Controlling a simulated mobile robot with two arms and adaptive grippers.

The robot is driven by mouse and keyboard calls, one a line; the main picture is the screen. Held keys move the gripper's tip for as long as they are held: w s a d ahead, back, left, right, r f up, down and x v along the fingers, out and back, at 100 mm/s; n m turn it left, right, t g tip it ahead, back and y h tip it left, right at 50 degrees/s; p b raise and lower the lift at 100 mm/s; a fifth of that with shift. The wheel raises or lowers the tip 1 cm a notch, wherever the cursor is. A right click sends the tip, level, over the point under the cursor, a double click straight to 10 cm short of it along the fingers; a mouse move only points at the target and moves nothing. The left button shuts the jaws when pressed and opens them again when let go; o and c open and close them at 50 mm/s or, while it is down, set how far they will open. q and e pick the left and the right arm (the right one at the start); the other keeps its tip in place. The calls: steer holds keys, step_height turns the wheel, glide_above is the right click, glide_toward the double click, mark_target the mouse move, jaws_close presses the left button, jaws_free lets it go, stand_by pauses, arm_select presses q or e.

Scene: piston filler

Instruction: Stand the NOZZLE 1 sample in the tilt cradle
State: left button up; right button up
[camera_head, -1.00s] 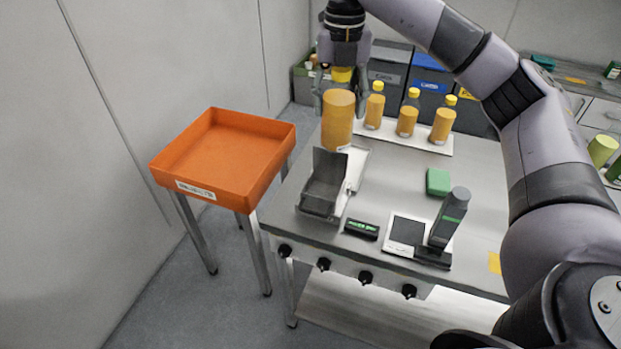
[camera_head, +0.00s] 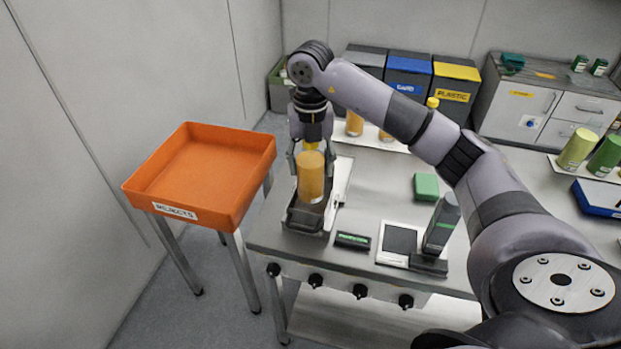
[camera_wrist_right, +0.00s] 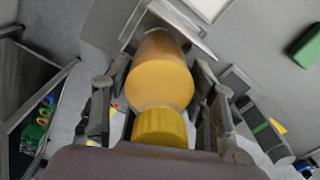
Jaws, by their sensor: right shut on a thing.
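The sample bottle (camera_head: 311,182), amber with a yellow cap, is upright in my right gripper (camera_head: 309,167). It also shows in the right wrist view (camera_wrist_right: 160,80), cap nearest the camera, with the fingers on both sides. No label is readable on it. The grey metal tilt cradle (camera_head: 303,218) stands at the table's left front. The bottle's lower end overlaps the cradle's tray in the head view; I cannot tell whether it touches. My left gripper is out of view.
An orange rejects tray (camera_head: 150,187) stands left of the table. Right of the cradle are a small black display (camera_head: 353,241), a scale (camera_head: 391,258), a dark upright device (camera_head: 441,224) and a green block (camera_head: 426,186). More bottles (camera_head: 355,123) stand at the back, partly behind my arm.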

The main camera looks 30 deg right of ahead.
mark_target(311, 180)
steer(key=shift+f, duration=0.2)
step_height(311, 180, down, 4)
steer(key=shift+f+p, duration=0.2)
steer(key=shift+p, duration=0.25)
steer(key=shift+f, duration=0.1)
steer(key=o, duration=1.1)
steer(key=shift+o, duration=0.7)
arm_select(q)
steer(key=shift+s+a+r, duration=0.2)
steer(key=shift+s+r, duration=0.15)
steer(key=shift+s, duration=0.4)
